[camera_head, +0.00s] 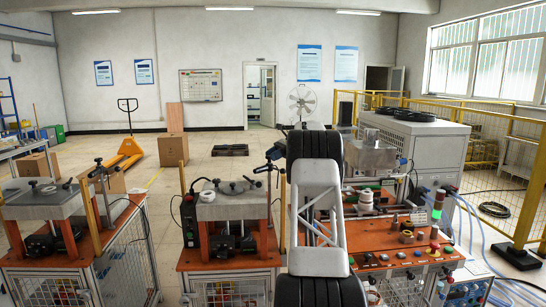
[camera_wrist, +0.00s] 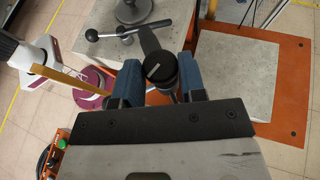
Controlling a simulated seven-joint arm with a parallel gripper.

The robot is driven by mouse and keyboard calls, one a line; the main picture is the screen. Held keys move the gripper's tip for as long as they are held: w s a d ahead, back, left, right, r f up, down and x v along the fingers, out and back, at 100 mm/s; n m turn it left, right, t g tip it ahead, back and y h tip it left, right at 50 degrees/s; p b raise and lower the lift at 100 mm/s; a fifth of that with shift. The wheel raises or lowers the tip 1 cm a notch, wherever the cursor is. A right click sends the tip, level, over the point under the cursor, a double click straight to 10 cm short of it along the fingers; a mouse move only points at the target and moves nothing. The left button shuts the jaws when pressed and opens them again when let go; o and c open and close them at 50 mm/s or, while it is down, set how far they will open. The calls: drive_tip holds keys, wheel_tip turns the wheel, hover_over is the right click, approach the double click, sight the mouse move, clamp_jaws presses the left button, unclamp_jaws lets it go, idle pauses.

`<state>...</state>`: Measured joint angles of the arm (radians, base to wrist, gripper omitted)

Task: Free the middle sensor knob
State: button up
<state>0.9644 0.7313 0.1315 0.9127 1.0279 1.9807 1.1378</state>
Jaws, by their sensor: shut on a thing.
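The black knob (camera_wrist: 158,66) with a white mark on top sits between the two blue fingers of my gripper (camera_wrist: 158,80) in the wrist view. The fingers are shut on its sides. A dark arm extends from the knob toward a grey plate. In the head view, my gripper (camera_head: 276,153) shows beside my arm at the right post of the middle station (camera_head: 232,210). The knob is hard to make out there, and my arm hides part of this area.
A black handle with a ball end (camera_wrist: 130,30) lies over the grey plate near the fingers. A similar station (camera_head: 45,205) stands at left. An orange control bench (camera_head: 390,250) with buttons and a light tower (camera_head: 437,205) stands at right.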

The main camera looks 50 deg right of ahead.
idle(0.3)
drive_tip(key=o, duration=0.9)
drive_tip(key=shift+m+t+h, duration=0.3)
drive_tip(key=shift+m, duration=0.1)
drive_tip(key=shift+s+a+m+t, duration=0.1)
drive_tip(key=shift+s+m+t, duration=0.05)
drive_tip(key=shift+m+t, duration=0.3)
drive_tip(key=shift+s+a+m+t+h, duration=0.1)
drive_tip(key=shift+a+m+t+h, duration=0.05)
drive_tip(key=shift+m+t+h, duration=1)
drive_tip(key=shift+s+a+m+t+h, duration=0.1)
drive_tip(key=shift+m+t+h, duration=0.8)
drive_tip(key=shift+m+h, duration=0.25)
drive_tip(key=shift+s+a+m+t+h, duration=0.15)
drive_tip(key=shift+m+t+h, duration=0.4)
drive_tip(key=shift+m+h, duration=0.45)
drive_tip(key=shift+a+m+t+h, duration=0.1)
drive_tip(key=shift+m+t+h, duration=0.45)
drive_tip(key=shift+m+h, duration=0.45)
drive_tip(key=shift+a+m+h, duration=0.2)
drive_tip(key=shift+m+h, duration=1.25)
drive_tip(key=shift+h, duration=0.15)
